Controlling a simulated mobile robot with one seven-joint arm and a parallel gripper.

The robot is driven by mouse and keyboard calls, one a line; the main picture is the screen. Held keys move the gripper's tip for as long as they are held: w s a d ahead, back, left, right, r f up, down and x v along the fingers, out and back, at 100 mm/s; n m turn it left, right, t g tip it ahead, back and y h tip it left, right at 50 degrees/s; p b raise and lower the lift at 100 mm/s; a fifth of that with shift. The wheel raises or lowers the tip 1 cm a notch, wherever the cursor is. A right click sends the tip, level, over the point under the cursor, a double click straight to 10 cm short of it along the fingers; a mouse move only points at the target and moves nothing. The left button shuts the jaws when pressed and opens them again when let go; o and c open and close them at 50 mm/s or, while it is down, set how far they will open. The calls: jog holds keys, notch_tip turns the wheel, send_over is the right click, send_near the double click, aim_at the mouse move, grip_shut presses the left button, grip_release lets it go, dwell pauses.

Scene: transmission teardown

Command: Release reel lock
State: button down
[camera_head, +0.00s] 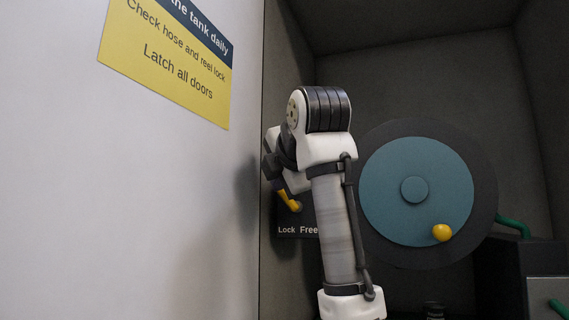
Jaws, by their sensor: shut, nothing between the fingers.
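The reel lock is a yellow lever (290,201) above a dark plate (298,230) lettered "Lock" on the left and "Free" on the right. The lever slants from upper left down to a round yellow end at lower right. My gripper (273,172) is the dark end of my arm, just above and left of the lever; its fingertips are hard to make out. It looks shut and empty, close to the lever's upper end; I cannot tell whether they touch. The reel (390,190) has a blue-grey disc, a dark rim and a yellow knob (442,233). My arm covers part of the plate.
A white wall panel (180,190) with a yellow notice (170,60) stands at left. The reel sits in a dark recess. A green hose (513,227) and a dark box (510,280) are at right. A small dark object (434,311) shows at the bottom edge.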

jog(key=shift+p+x, duration=0.35)
jog(key=shift+x, duration=0.8)
jog(key=shift+w, duration=0.15)
jog(key=shift+r, duration=0.1)
dwell(1.3)
